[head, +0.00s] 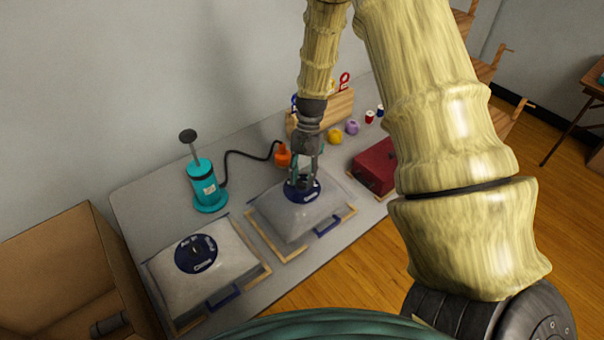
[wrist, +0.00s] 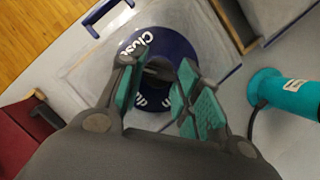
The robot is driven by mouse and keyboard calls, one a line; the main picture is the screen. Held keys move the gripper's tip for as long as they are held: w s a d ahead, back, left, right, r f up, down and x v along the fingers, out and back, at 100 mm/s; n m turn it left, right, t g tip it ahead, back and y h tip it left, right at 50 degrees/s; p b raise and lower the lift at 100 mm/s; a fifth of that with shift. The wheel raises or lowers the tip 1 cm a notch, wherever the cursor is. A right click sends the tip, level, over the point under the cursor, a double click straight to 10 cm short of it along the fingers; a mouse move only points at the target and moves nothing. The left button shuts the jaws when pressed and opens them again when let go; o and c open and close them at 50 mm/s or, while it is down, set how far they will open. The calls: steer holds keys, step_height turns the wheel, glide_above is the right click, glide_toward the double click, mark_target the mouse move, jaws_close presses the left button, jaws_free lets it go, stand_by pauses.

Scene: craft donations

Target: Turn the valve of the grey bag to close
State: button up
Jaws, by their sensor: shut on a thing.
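The grey bag (head: 287,222) lies puffed on a tray on the table, below my gripper. Its round dark blue valve (head: 312,195) is on top. In the wrist view the valve disc (wrist: 172,42) shows white lettering, with "Close" readable at the upper left. A dark knob (wrist: 158,68) stands at the disc's middle. My gripper (head: 301,182) points down over the valve. In the wrist view my gripper (wrist: 162,75) has its green-padded fingers on either side of the knob, shut on it. The fingers hide part of the knob and disc.
A paler bag (head: 225,260) with a similar blue valve lies to the left. A teal pump (head: 206,190) stands behind, its black hose running to an orange nozzle (head: 283,155). A dark red box (head: 374,165) is at the right. A cardboard box (head: 60,265) stands at the far left.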

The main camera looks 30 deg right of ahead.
steer(key=m+t, duration=0.1)
steer(key=m, duration=0.2)
steer(key=shift+s+d+m+y+p, duration=0.1)
steer(key=shift+s+m+y+p, duration=0.05)
steer(key=shift+m+y+p, duration=0.2)
steer(key=shift+s+m+t+y, duration=0.2)
steer(key=shift+m+t, duration=0.6)
steer(key=shift+m, duration=0.85)
steer(key=o, duration=1)
steer(key=shift+w, duration=0.1)
steer(key=v, duration=1.2)
